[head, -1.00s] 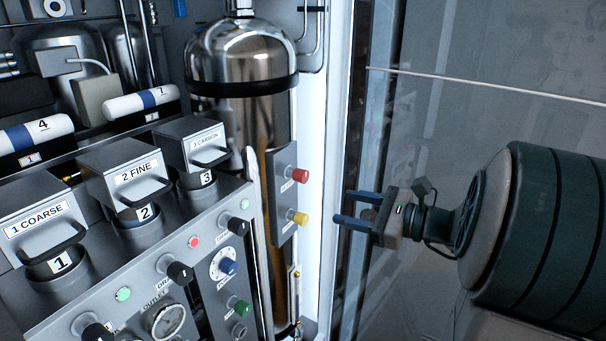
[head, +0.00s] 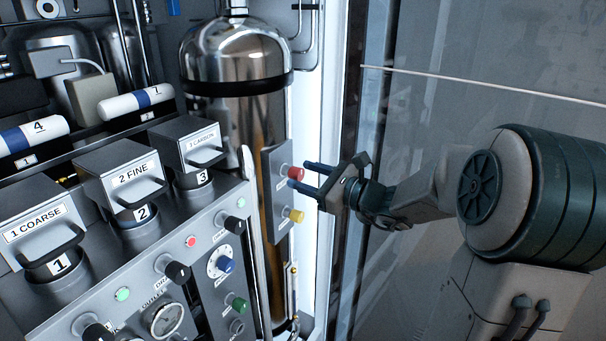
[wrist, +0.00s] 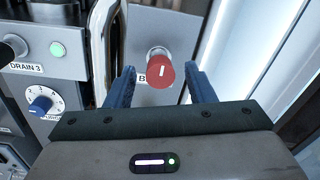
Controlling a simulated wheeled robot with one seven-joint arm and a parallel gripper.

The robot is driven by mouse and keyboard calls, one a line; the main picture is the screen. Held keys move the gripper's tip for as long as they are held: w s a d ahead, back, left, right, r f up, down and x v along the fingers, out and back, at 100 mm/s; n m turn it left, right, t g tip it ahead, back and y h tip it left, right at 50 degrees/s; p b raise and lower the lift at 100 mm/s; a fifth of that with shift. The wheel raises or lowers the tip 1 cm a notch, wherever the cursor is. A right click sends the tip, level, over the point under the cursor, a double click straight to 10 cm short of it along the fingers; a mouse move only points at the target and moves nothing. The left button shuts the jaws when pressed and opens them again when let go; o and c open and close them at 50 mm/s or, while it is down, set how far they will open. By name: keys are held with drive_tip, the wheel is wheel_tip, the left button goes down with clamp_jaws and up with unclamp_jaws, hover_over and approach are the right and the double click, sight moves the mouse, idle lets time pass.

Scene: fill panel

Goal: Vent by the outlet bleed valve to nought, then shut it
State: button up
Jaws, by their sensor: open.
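A red knob (head: 296,173) sits on a small grey side plate (head: 272,200) in front of the steel cylinder. In the wrist view the red knob (wrist: 160,72) carries a white mark, and its label is mostly hidden, with a "B" showing. My gripper (head: 303,176) is open at the red knob. Its two blue fingers stand on either side of the knob, with gaps visible in the wrist view. A yellow knob (head: 296,215) is below the red one. A round gauge (head: 165,319) beside an "OUTLET" label is on the sloped panel.
The sloped panel has several black knobs, a blue dial (head: 224,264) and a green knob (head: 238,305). Filter housings, such as the one marked 2 FINE (head: 133,186), stand left. A white frame edge (head: 310,110) is close behind the gripper. Free room lies to the right.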

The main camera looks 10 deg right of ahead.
drive_tip(key=shift+w+a, duration=0.35)
drive_tip(key=c, duration=1)
drive_tip(key=shift+o, duration=0.2)
drive_tip(key=shift+f+b, duration=0.15)
drive_tip(key=shift+b, duration=0.2)
